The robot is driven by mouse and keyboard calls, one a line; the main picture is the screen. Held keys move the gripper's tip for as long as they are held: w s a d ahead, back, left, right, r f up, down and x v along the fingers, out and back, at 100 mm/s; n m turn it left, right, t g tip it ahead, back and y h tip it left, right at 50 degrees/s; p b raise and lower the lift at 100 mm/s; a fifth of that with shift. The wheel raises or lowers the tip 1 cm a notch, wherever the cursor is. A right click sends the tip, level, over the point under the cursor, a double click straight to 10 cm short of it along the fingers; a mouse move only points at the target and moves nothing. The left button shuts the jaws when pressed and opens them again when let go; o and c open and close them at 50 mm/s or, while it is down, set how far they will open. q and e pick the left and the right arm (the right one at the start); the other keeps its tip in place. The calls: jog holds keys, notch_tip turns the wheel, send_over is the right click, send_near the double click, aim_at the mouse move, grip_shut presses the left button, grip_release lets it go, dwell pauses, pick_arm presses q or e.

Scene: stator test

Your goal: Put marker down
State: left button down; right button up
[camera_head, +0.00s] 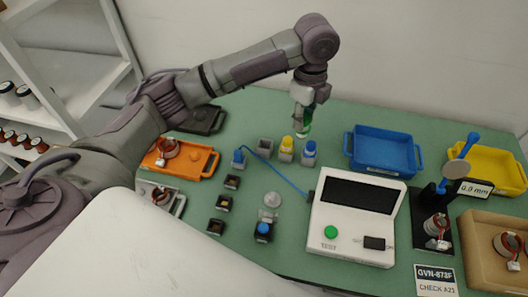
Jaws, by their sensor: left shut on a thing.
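My left gripper (303,108) reaches in over the back middle of the green table, pointing down. It is shut on a green marker (306,125), mostly covered by the fingers. Below it stands a row of small grey holders. The middle holder has a yellow marker (286,144) and the right one a blue marker (310,148). The green marker is above and behind the yellow and blue ones; I cannot tell its exact height. My right gripper is not in view.
A white tester (328,216) with a dark screen stands front right, joined by a blue cable to a blue probe (238,158). A blue tray (377,168) and yellow tray (511,177) lie right. An orange tray (194,171) lies left. Small black blocks (223,203) stand in front.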

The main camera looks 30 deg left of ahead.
pick_arm(q)
jog(key=m, duration=0.1)
jog(key=w+m, duration=0.1)
jog(key=m, duration=0.1)
jog(key=w+f+m, duration=0.1)
jog(key=shift+d, duration=0.3)
jog(key=shift+m, duration=0.9)
jog(key=a+f+p, duration=0.1)
jog(key=a+f, duration=0.2)
jog(key=s+a+f+p, duration=0.1)
jog(key=a+f, duration=0.3)
jog(key=a+f+p, duration=0.2)
jog(key=a+f, duration=0.1)
jog(key=a, duration=0.1)
jog(key=shift+s+a+f, duration=0.2)
jog(key=shift+s+f, duration=0.1)
jog(key=shift+f, duration=0.3)
jog(key=shift+f, duration=0.45)
jog(key=c, duration=0.9)
grip_release()
jog(key=shift+o, duration=0.2)
